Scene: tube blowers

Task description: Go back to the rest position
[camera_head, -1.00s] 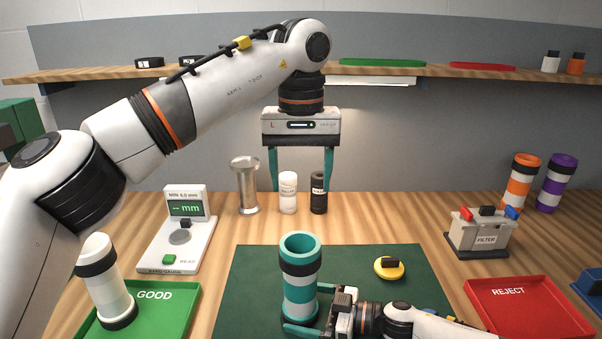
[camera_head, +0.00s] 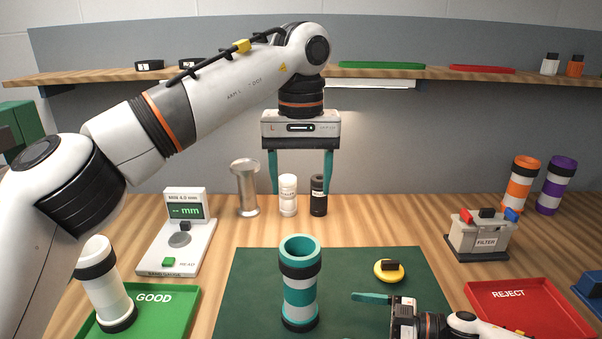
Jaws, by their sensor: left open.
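My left gripper (camera_head: 301,190) hangs open and empty, fingers pointing down. It is in front of the back wall, around the level of the white and black small bottles. My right gripper (camera_head: 372,298) is low at the front right of the green mat, with one teal finger showing to the left of its body; the other finger is not visible. A teal and white tube with a black band (camera_head: 300,290) stands upright on the green mat (camera_head: 250,300), apart from both grippers.
A white tube (camera_head: 104,290) stands in the green GOOD tray (camera_head: 178,310). The red REJECT tray (camera_head: 525,310), grey filter box (camera_head: 480,240), orange tube (camera_head: 520,185) and purple tube (camera_head: 556,185) are at the right. A gauge (camera_head: 180,245) and metal stand (camera_head: 246,190) are left of centre.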

